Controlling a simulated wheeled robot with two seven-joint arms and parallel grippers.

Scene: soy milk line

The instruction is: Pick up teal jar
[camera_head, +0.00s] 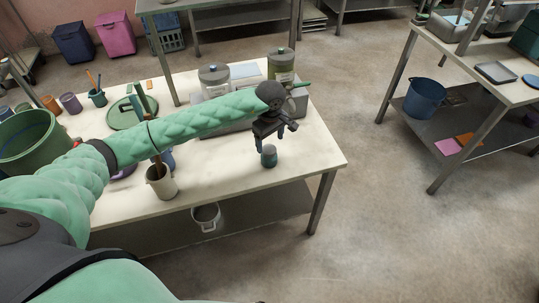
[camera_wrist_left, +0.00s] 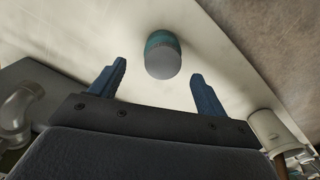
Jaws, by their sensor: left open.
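The teal jar (camera_head: 269,156) with a grey lid stands upright on the white table (camera_head: 310,152), near its right end. My left gripper (camera_head: 272,143) is open, with its fingers pointing down just above and behind the jar. In the left wrist view the jar (camera_wrist_left: 162,54) shows ahead of the two spread fingers of my left gripper (camera_wrist_left: 157,85). It lies a little beyond the fingertips, roughly centred between them, with nothing held. My right gripper does not show in either view.
A white pot with a brown handle (camera_head: 161,186) stands at the front edge. A metal unit (camera_head: 232,121) and lidded containers (camera_head: 281,66) stand behind my left arm. A large green tub (camera_head: 30,140) is at the left. The table's right corner is clear.

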